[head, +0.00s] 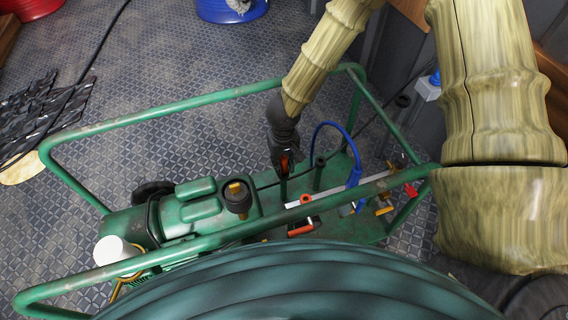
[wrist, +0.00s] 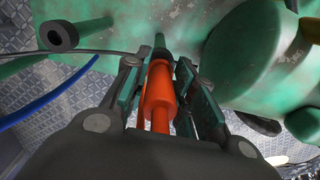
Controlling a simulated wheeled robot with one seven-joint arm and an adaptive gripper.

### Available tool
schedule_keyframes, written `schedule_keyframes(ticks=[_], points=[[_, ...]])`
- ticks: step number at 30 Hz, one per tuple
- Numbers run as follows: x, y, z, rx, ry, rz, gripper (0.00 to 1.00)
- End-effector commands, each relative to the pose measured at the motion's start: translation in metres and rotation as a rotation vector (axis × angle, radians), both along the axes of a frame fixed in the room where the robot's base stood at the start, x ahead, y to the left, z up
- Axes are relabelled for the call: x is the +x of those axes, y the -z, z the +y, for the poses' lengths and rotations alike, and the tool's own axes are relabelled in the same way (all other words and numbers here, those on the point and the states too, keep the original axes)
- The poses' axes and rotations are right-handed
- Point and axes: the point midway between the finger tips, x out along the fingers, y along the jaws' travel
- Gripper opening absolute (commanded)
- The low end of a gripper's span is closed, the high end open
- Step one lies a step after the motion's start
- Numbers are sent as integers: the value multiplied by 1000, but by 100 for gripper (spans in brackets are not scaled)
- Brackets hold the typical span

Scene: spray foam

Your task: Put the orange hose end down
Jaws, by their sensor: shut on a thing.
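My gripper (head: 283,172) reaches down from the top over the green machine (head: 200,214), inside its tube frame. In the wrist view, my gripper (wrist: 158,66) is shut on the orange hose end (wrist: 158,92), which lies lengthwise between the two fingers. A dark green tip shows just beyond the orange part, over the green surface. Only a small orange patch of the hose end (head: 284,163) shows in the head view; the fingers hide the rest. I cannot tell whether its tip touches the machine.
Green frame rails (head: 200,106) surround the machine. A dark upright post (head: 318,170) and a blue hose (head: 352,140) stand right of my gripper. An orange-red part (head: 301,230) lies on the machine in front. A blue bucket (head: 231,10) stands on the floor behind.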

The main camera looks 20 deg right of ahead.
Motion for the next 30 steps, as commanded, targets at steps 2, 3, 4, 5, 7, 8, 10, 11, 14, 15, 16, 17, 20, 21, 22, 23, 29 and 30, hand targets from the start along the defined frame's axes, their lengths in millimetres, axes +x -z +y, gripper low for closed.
schedule_keyframes(ticks=[2, 3, 4, 5, 7, 8, 10, 11, 14, 15, 16, 17, 20, 21, 22, 23, 29, 30], points=[[0, 1, 0, 0, 0, 1, 0], [0, 2, 0, 0, -1, 1, 0], [0, 2, 0, 0, -1, 1, 0], [0, 3, 0, 0, -1, 0, 0], [0, 5, 0, 0, -1, 1, 0], [0, 6, 0, 0, 0, 1, 0], [0, 7, 0, 0, 1, 1, 0], [0, 8, 0, 0, 1, 1, 0], [0, 10, 0, 0, -1, 0, 0], [0, 11, 0, 0, -1, 0, 0], [0, 11, 0, 0, -1, 0, 0], [0, 11, 0, 0, -1, 0, 0], [0, 12, 0, 0, -1, 0, 39], [0, 12, 0, 0, -1, 0, 46], [0, 12, 0, 0, -1, 0, 47], [0, 12, 0, 0, -1, 0, 47], [0, 12, 0, 0, 0, 0, 47], [0, 12, 0, 0, 0, 0, 47]])
